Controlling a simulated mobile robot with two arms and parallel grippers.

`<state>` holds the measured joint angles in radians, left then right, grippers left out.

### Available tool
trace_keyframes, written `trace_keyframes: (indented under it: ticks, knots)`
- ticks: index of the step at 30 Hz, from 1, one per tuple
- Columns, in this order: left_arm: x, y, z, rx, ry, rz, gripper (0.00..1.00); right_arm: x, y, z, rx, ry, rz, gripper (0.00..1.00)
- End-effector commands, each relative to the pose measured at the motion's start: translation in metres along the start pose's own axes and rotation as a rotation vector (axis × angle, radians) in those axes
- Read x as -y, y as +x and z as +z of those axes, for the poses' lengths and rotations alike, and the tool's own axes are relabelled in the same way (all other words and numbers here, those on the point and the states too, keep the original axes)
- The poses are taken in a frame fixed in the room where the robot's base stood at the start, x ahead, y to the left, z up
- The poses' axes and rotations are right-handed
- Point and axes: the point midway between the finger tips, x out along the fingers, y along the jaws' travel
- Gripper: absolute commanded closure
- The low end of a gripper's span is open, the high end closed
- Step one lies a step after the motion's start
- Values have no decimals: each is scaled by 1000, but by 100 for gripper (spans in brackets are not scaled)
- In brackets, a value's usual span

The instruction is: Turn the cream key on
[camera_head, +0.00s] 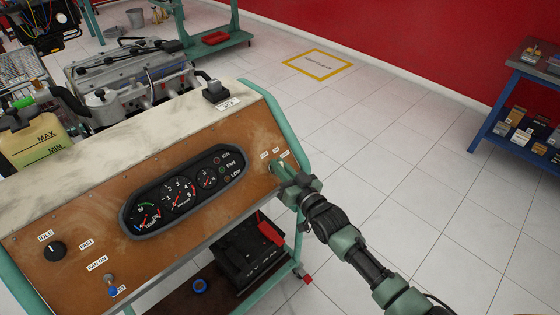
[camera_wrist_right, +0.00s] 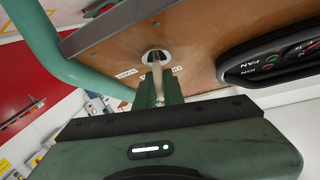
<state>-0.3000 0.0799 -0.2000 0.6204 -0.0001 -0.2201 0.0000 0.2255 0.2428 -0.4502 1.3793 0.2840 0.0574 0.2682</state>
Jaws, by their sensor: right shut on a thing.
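The cream key (camera_wrist_right: 157,78) sits in a round metal ignition lock (camera_wrist_right: 155,56) on the brown panel, as the right wrist view shows. My right gripper (camera_wrist_right: 159,90) is shut on the key, its fingers just in front of the lock. In the head view my right gripper (camera_head: 283,172) is at the right end of the panel (camera_head: 110,225). It hides the key and most of the lock there. White labels (camera_head: 276,152) sit around the lock; I cannot read which one the key points to. My left gripper is not in view.
The gauge cluster (camera_head: 180,195) is left of the lock. A green frame tube (camera_head: 280,125) runs close by the panel's right edge. A knob (camera_head: 54,252) and a blue-tipped toggle (camera_head: 113,291) are at the lower left. Open tiled floor (camera_head: 400,150) lies to the right.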

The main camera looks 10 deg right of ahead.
Motion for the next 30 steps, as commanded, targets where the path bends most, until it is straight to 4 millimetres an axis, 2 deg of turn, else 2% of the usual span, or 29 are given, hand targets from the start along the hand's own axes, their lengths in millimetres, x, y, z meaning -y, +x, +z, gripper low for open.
trace_keyframes:
  ticks: [1,3,12,19,30]
  knots:
    - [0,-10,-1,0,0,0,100,3,0,-3,3,38,27,100]
    - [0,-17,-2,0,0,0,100,3,0,-3,2,79,64,100]
    - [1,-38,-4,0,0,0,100,2,0,-1,4,216,190,100]
    - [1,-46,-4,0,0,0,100,0,0,0,3,267,239,100]
    - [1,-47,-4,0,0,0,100,-1,0,1,2,280,253,100]
